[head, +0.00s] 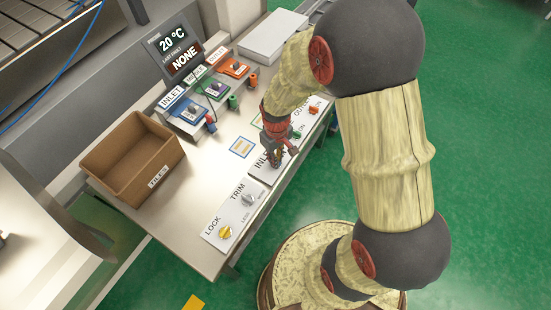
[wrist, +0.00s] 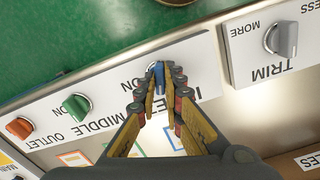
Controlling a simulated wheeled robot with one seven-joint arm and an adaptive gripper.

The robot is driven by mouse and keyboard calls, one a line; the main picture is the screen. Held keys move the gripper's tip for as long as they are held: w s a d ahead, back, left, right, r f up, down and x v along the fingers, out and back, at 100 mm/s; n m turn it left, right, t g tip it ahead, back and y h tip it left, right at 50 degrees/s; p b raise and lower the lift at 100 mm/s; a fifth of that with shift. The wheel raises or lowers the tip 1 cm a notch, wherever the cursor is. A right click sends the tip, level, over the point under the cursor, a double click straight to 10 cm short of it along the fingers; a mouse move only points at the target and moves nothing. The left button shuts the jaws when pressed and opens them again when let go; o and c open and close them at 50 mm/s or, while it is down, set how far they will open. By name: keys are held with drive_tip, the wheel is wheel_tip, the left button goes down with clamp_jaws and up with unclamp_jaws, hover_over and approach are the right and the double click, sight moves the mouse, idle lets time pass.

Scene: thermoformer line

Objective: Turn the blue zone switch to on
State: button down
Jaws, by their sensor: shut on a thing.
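The blue zone switch (wrist: 158,77) is a small blue knob on a white panel, above the INLET label in the wrist view, with an ON mark beside it. My gripper (wrist: 160,88) is shut on it, with one finger on each side. The fingers hide part of the knob, so its exact angle is hard to tell. In the head view my gripper (head: 275,158) reaches down to the INLET end of the panel and hides the blue knob.
The green MIDDLE knob (wrist: 76,107) and orange OUTLET knob (wrist: 19,127) are along the same panel. The grey TRIM knob (wrist: 281,38) is on a separate plate. A yellow LOCK knob (head: 225,232), a brown bin (head: 118,182) and a display (head: 175,52) share the bench.

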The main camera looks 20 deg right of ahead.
drive_tip(key=shift+m, duration=1)
drive_tip(key=shift+m, duration=2.8)
drive_tip(key=shift+m+p, duration=0.35)
drive_tip(key=shift+m, duration=1.05)
